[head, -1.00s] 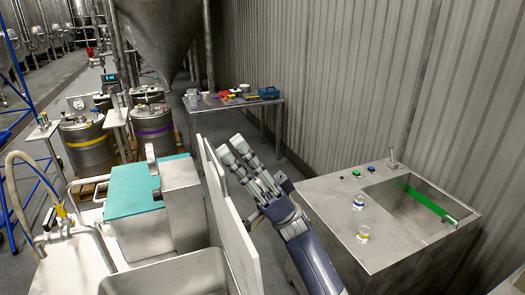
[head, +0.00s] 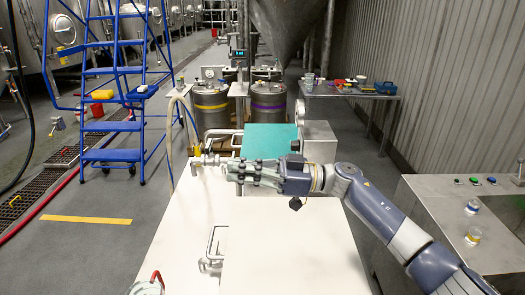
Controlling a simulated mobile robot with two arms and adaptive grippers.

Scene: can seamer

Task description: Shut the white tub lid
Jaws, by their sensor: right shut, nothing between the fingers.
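The white tub lid (head: 290,250) lies flat, or nearly so, in the lower middle of the head view. The tub's basin cannot be seen; the white surface covers that area. Whether the lid's edge rests fully on the rim cannot be told from here. My right gripper (head: 232,170) reaches in from the right above the far part of the white surface. Its fingers are together, point left and hold nothing. Whether they touch the lid is unclear. My left gripper is not in view.
A teal-topped box (head: 268,141) stands behind the lid. A metal handle (head: 212,245) shows left of the lid. A steel cabinet (head: 480,225) is at the right, blue steps (head: 115,130) at the left. A side table (head: 350,93) stands farther back. Floor on the left is mostly clear.

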